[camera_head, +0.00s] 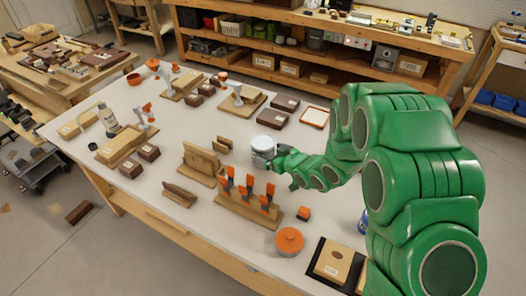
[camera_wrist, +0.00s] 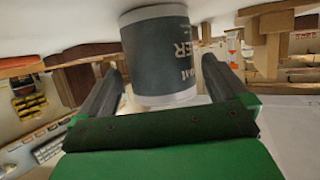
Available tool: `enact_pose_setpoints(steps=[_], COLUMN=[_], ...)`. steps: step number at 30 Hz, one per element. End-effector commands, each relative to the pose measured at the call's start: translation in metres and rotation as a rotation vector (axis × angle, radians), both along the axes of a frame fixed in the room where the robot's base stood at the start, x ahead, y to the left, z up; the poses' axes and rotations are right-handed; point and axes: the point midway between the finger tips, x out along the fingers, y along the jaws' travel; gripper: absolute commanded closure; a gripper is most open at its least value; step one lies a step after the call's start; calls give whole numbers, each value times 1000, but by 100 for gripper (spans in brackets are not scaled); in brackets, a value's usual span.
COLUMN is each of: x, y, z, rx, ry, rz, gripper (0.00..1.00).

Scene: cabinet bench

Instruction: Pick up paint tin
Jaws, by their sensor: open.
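The paint tin (camera_head: 263,150) is a pale cylinder with a dark label. It stands upright on the white bench top (camera_head: 215,235), near the middle of the bench. My gripper (camera_head: 279,158) is beside it, on its right in the head view. In the wrist view the tin (camera_wrist: 160,60) shows large, its dark label bearing pale letters. The two dark fingers of my gripper (camera_wrist: 160,88) are open, one on each side of the tin. I cannot tell whether either finger touches it.
A wooden rack with orange-handled tools (camera_head: 249,203) stands close in front of the tin. A wooden holder (camera_head: 200,163) is to its left. An orange round pot (camera_head: 289,241) sits near the front edge. A red-rimmed tray (camera_head: 315,117) lies behind. Several dark blocks lie around.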

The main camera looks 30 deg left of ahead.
Motion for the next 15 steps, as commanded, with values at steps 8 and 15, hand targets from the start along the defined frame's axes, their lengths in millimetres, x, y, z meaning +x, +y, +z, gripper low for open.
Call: enact_pose_setpoints(steps=[8,15], x=[12,14], y=[28,31], z=[-11,-11], rx=[2,0], ry=[2,0], rz=[0,0], gripper=[0,0])
